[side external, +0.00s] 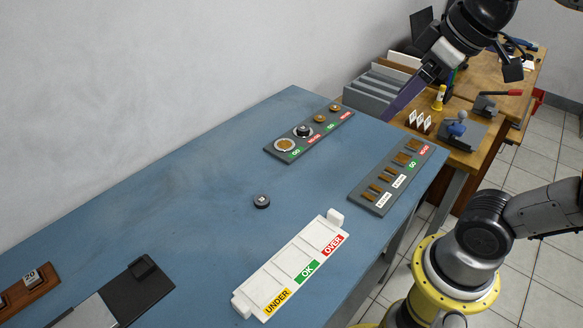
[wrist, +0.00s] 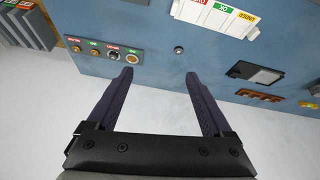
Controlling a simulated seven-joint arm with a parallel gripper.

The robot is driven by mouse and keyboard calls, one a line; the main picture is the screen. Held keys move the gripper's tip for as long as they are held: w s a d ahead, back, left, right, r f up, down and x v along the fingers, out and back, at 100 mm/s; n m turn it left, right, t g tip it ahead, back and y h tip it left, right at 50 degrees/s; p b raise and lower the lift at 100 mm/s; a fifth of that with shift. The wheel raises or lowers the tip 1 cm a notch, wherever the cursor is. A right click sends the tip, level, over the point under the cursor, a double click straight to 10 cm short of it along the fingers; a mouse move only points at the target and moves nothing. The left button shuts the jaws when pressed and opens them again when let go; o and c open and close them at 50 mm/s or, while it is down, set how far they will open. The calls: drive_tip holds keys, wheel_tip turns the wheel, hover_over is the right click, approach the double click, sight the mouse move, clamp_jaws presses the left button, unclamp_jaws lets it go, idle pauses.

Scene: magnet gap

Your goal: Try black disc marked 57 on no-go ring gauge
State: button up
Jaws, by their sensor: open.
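A black disc (side external: 303,130) with a pale top sits at a red-labelled NO-GO ring on the grey ring gauge board (side external: 270,150). Whether it rests on the ring or inside it cannot be told. The wrist view shows this disc (wrist: 113,57) on the board (wrist: 150,68). Another black disc (side external: 261,201) lies alone on the blue table; it also shows in the wrist view (wrist: 179,50). The number on either disc is too small to read. My gripper (side external: 390,115) is raised beyond the board, apart from both discs. Its fingers (wrist: 160,75) are open and empty.
A grey board with rectangular gauges (side external: 372,190) lies at the table's right edge. A white UNDER/OK/OVER tray (side external: 290,268) stands in front. A black device (side external: 140,290) and a brown rack (side external: 28,290) are at lower left. Middle table is mostly clear.

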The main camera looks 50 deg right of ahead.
drive_tip(key=s+f+m, duration=0.1)
drive_tip(key=s+f, duration=0.2)
drive_tip(key=f, duration=0.5)
drive_tip(key=shift+s+a+f, duration=0.15)
drive_tip(key=shift+s+f, duration=0.15)
drive_tip(key=shift+f, duration=0.1)
idle(0.5)
